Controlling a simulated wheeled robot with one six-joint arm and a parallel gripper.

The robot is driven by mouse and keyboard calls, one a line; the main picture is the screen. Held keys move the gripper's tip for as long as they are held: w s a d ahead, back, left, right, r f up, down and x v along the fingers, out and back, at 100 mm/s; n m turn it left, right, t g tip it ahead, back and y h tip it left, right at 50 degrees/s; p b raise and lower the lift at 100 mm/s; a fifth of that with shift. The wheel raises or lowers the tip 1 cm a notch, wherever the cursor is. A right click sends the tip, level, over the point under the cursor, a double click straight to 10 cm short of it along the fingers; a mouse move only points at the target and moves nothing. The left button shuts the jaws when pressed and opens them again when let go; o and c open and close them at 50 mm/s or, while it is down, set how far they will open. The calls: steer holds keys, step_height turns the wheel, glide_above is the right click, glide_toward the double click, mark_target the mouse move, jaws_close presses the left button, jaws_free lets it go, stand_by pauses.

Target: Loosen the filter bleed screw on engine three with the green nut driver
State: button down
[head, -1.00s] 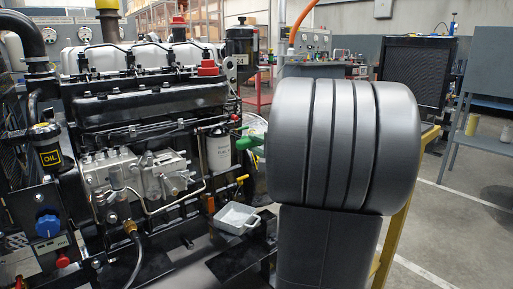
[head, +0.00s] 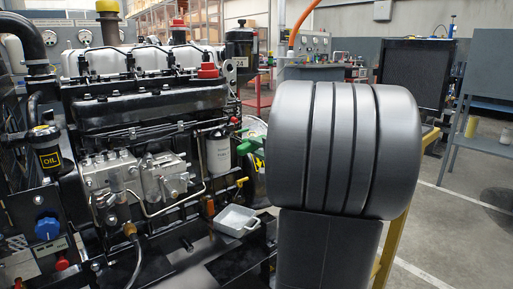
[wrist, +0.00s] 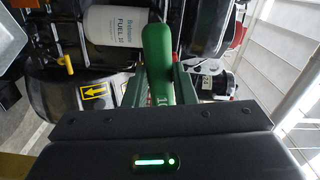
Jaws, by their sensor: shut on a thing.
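The green nut driver (wrist: 157,38) is held in my gripper (wrist: 161,72), whose fingers are shut on its handle in the wrist view. In the head view a green part of the driver (head: 251,142) shows just right of the white fuel filter (head: 219,153). My own arm hides most of the gripper there. In the wrist view the filter (wrist: 113,28) lies to the left of the driver. The driver appears apart from the filter in the head view. I cannot make out the bleed screw or the driver's working tip in either view.
A pale drip tray (head: 237,220) sits below the filter. A yellow lever (head: 242,181) stands out between them, also seen in the wrist view (wrist: 65,62). Fuel pipes and the injection pump (head: 140,180) lie to the left. Open floor is at the far right.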

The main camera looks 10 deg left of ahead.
steer(key=shift+d, duration=0.15)
steer(key=shift+s+d, duration=0.35)
steer(key=v, duration=0.7)
stand_by(0.5)
